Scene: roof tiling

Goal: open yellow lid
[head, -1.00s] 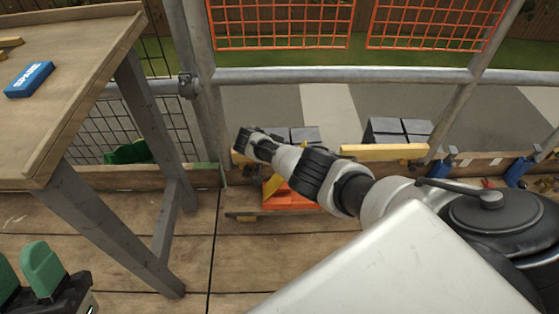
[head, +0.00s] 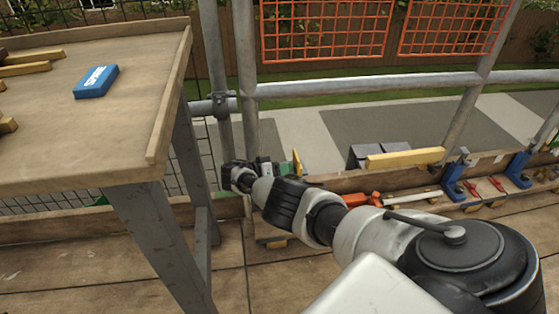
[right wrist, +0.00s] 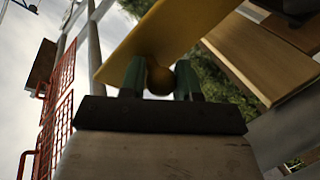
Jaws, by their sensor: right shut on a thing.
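The yellow lid (head: 297,162) is raised and tilted in the head view, seen nearly edge-on. In the right wrist view the lid (right wrist: 170,35) is a flat yellow plate with a round knob (right wrist: 159,80). My right gripper (right wrist: 160,84) has its two green fingers on either side of the knob, shut on it. In the head view my right gripper (head: 272,167) is small, beside the guardrail post, and partly hidden by my arm. What lies under the lid is hidden. My left gripper is out of view.
A wooden table (head: 75,160) stands at left with a blue block (head: 96,82) and wooden pieces. A yellow bar (head: 405,158) lies by dark grey blocks (head: 360,152). Blue clamps (head: 453,182) stand along the toe board. Metal guardrails (head: 365,83) with orange mesh (head: 325,30) stand behind.

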